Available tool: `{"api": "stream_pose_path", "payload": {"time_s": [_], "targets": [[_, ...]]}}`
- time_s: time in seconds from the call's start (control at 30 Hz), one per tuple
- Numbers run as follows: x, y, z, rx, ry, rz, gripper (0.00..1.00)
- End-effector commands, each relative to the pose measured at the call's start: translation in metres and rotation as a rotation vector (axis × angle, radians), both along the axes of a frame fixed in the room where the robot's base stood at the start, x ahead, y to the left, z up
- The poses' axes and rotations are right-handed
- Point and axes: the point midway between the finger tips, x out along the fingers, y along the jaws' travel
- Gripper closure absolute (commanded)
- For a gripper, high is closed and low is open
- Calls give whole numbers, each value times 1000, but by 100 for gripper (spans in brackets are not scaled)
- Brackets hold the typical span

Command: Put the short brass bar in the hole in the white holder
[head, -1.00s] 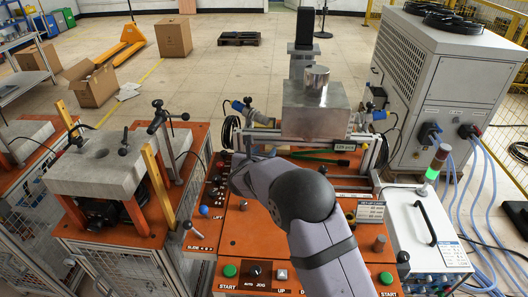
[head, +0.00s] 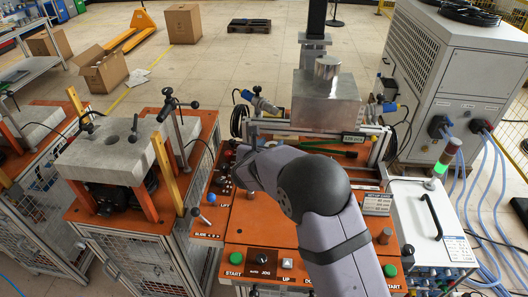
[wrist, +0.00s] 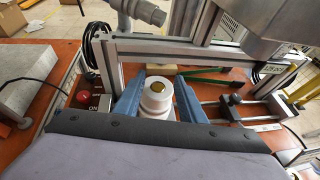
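The white holder (wrist: 158,106) is a stepped round piece in the middle of the wrist view. A round brass-coloured end (wrist: 155,87) shows at the centre of its top, which looks like the short brass bar in the hole; how deep it sits I cannot tell. My gripper (wrist: 158,84) has its two blue fingers apart, one on each side of the white holder. No bar is seen pinched between them. Whether the fingers touch the holder's sides is unclear. In the head view my own arm hides the gripper and the holder.
A metal block (head: 326,98) with a cylinder on top stands behind the orange bench top (head: 270,222). A metal frame (wrist: 215,55) and a rail with a clamp (wrist: 235,101) are close behind and right of my fingers.

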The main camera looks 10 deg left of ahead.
Motion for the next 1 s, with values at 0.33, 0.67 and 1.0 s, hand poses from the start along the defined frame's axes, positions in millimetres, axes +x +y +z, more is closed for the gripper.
{"api": "stream_pose_path", "payload": {"time_s": [0.33,0.67,1.0], "targets": [[-54,10,24,2,-7,2,64],[-77,14,37,1,-8,0,64],[-78,13,38,-17,-3,15,64]]}}
